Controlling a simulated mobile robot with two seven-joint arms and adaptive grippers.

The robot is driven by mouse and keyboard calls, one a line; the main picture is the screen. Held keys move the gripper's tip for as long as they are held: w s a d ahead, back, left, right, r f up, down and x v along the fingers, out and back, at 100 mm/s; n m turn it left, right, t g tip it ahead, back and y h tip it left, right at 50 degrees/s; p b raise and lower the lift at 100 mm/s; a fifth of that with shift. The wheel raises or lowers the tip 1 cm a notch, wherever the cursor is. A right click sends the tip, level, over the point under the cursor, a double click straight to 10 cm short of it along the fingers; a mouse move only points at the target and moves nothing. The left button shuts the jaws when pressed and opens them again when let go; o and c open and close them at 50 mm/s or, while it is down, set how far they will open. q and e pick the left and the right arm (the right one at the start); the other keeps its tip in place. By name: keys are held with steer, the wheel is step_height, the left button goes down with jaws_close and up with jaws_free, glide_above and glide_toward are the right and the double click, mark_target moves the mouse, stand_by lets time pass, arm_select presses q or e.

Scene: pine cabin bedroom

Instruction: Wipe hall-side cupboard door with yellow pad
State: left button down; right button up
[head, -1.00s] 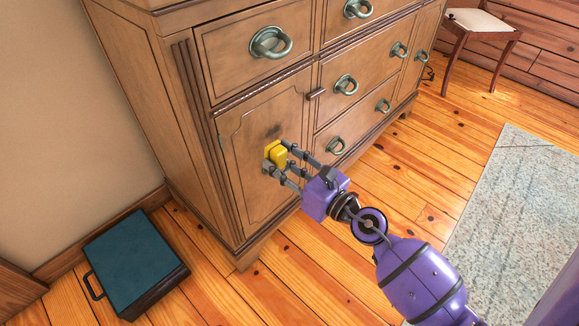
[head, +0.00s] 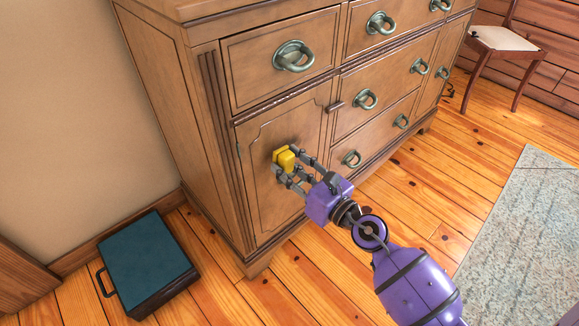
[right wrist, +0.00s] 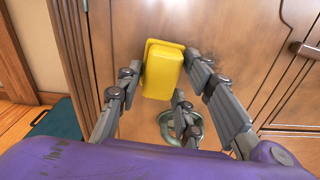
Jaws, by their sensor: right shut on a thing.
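The yellow pad (head: 283,161) is held between the fingers of my right gripper (head: 287,167). It is at the upper middle of the cupboard door (head: 262,203), the left door of the wooden dresser. The pad appears to be against the door panel, but exact contact is hard to tell. In the right wrist view the pad (right wrist: 162,70) sits between the grey fingers, in front of the door's wood. My left gripper is not in view.
A teal-topped case (head: 146,262) lies on the floor left of the dresser. Drawers with ring pulls (head: 294,56) are above and right of the door. A dark latch (head: 335,106) juts beside it. A rug (head: 527,240) and chair (head: 504,40) are at right.

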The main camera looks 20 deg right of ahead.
mark_target(303, 137)
steer(key=shift+x, duration=0.95)
steer(key=shift+w+d+f+b, duration=0.1)
steer(key=shift+w+d+b, duration=0.1)
steer(key=shift+d, duration=0.5)
steer(key=shift+w+d+b, duration=0.15)
steer(key=shift+d, duration=0.55)
steer(key=d, duration=0.1)
steer(key=w+d+b, duration=0.1)
steer(key=d, duration=0.1)
steer(key=shift+w+d, duration=0.3)
steer(key=shift+d, duration=0.1)
steer(key=shift+w+d+b, duration=0.2)
steer(key=shift+d+b, duration=0.3)
steer(key=shift+d, duration=0.1)
steer(key=shift+w+d+b, duration=0.2)
steer(key=shift+d+b, duration=0.3)
steer(key=shift+d, duration=0.15)
steer(key=shift+w+d, duration=0.15)
steer(key=shift+d, duration=0.05)
steer(key=shift+a, duration=0.15)
